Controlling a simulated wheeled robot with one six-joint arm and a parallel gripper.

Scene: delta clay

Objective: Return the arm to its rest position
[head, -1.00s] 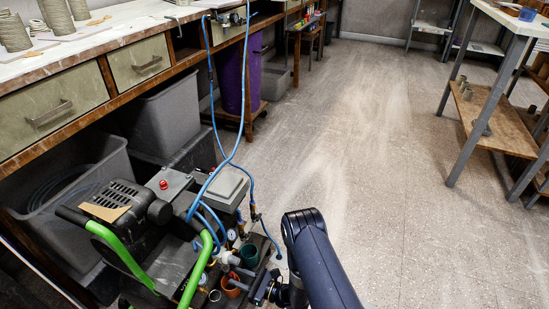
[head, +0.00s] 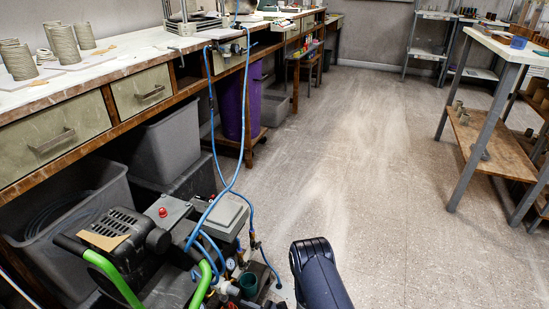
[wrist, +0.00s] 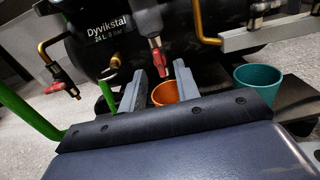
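My gripper (wrist: 167,76) shows in the wrist view with its two grey fingers apart and nothing between them. Beyond the fingers are an orange cup (wrist: 165,92) and a black compressor tank (wrist: 120,35) with a red-handled valve. A teal cup (wrist: 258,82) stands right of the fingers. In the head view, my dark arm (head: 318,275) rises from the bottom edge, right of the compressor (head: 150,235).
A workbench (head: 110,65) with drawers runs along the left, with grey bins (head: 165,145) and a purple container (head: 235,105) below. Blue hoses (head: 233,165) hang down to the compressor. A shelved table (head: 490,105) stands at the right. The central floor (head: 350,150) is clear.

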